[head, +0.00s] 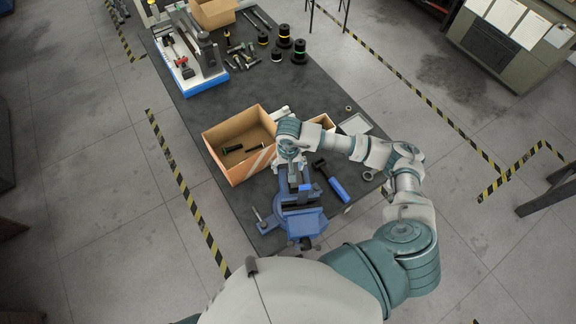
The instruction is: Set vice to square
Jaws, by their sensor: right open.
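The blue vice (302,222) is mounted at the near end of the dark table, with its jaws toward the back. A thin bar with a pale end (260,221) sticks out to its left. My right arm reaches over from the right, and my right gripper (294,178) points down over the back part of the vice. The gripper is open; the wrist partly hides its fingers and the vice jaws. I cannot tell whether it touches the vice. My left gripper is not in view.
An open cardboard box (228,133) stands left of the gripper. A blue-handled tool (337,187) lies right of the vice. Black spools (283,37), loose bolts and a blue-based device (186,82) are farther back. The middle of the table (320,90) is mostly clear.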

